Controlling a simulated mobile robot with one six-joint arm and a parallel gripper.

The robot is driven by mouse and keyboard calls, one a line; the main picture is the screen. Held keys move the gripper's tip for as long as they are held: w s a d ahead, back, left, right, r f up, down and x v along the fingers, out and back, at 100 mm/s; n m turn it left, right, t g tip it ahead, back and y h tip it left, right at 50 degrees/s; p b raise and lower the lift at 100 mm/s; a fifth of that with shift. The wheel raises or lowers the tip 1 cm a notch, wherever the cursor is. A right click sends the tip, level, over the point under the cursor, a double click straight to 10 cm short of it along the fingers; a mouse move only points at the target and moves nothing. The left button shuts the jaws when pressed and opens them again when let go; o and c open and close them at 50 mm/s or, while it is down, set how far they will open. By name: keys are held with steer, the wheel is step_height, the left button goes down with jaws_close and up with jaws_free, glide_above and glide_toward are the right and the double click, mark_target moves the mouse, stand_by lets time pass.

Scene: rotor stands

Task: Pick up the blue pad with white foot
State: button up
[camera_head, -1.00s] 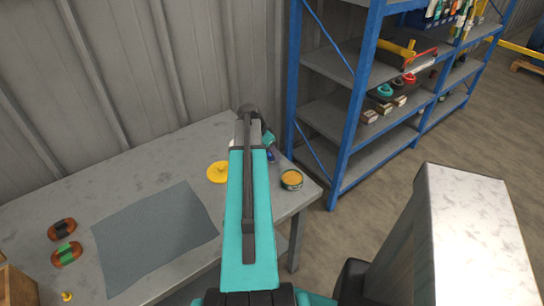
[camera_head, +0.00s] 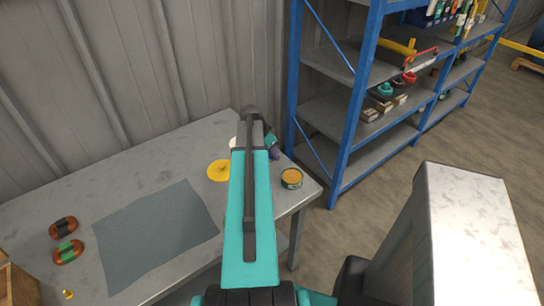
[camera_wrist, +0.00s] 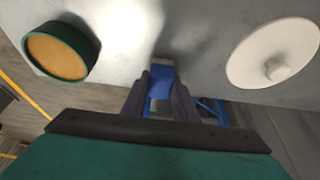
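The blue pad (camera_wrist: 160,83) shows in the wrist view between the two dark fingers of my gripper (camera_wrist: 161,92). A small greyish-brown part (camera_wrist: 163,65) shows at its far end; whether this is the white foot is unclear. The blue fills the narrow gap between the fingers, but I cannot tell whether they press on it. In the head view my arm hides the pad; a dark part of my gripper (camera_head: 274,152) shows right of the arm, over the back right of the table (camera_head: 160,165).
A white disc with a knob (camera_wrist: 262,57) lies right of the fingers, and a green tin with orange contents (camera_wrist: 62,50) stands left; the tin also shows in the head view (camera_head: 291,179). A yellow disc (camera_head: 218,170) is left of my arm. A blue shelf rack (camera_head: 345,150) stands close behind.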

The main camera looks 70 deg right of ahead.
steer(key=c, duration=0.3)
steer(key=shift+r, duration=0.2)
steer(key=shift+r+b, duration=1.05)
steer(key=shift+r, duration=3.8)
